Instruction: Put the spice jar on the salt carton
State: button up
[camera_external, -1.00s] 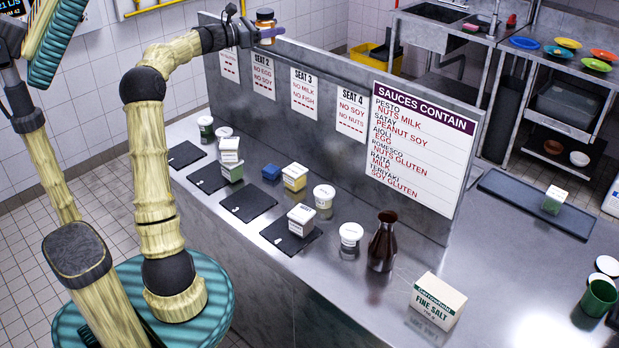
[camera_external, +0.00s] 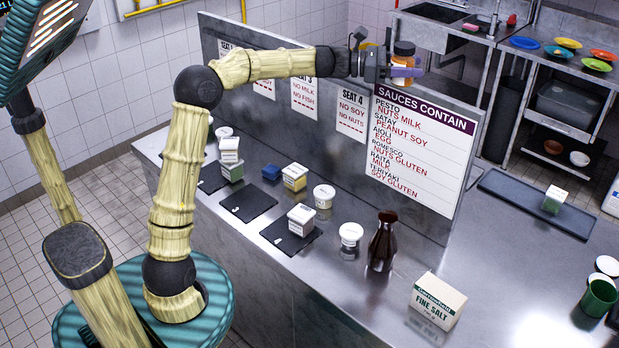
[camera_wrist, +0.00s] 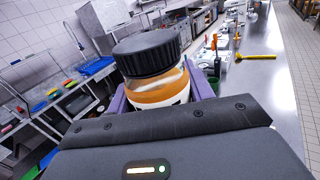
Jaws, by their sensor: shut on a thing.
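The spice jar (camera_external: 402,60), with a dark lid and orange contents, is held upright in my gripper (camera_external: 402,71). In the wrist view the jar (camera_wrist: 158,88) sits between the purple fingers, its black lid toward the camera. My gripper is shut on it and holds it high, in front of the top of the sauces board. The salt carton (camera_external: 437,302), white with green lettering, stands on the steel counter at the front right, well below and to the right of the jar. Its top is clear.
A dark brown bottle (camera_external: 382,243) stands left of the carton, with a white-lidded tub (camera_external: 350,238) beside it. The upright sauces board (camera_external: 419,150) runs along the counter. A green cup (camera_external: 598,298) is at the right edge. Counter around the carton is free.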

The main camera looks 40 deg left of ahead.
jog(key=s+d+m+g+h, duration=0.15)
jog(key=s+d, duration=0.25)
jog(key=d, duration=0.5)
jog(key=s+d+m+g+h, duration=0.1)
jog(key=s+d+g, duration=0.25)
jog(key=d, duration=0.55)
jog(key=m+g, duration=0.2)
jog(key=g, duration=0.1)
send_over(447, 294)
notch_tip(447, 294, down, 27)
jog(key=shift+r, duration=0.2)
jog(key=shift+w, duration=0.1)
jog(key=shift+f+p, duration=0.35)
jog(key=shift+f, duration=2.75)
jog(key=shift+f+p, duration=0.3)
jog(key=shift+f, duration=1.6)
jog(key=shift+f, duration=0.1)
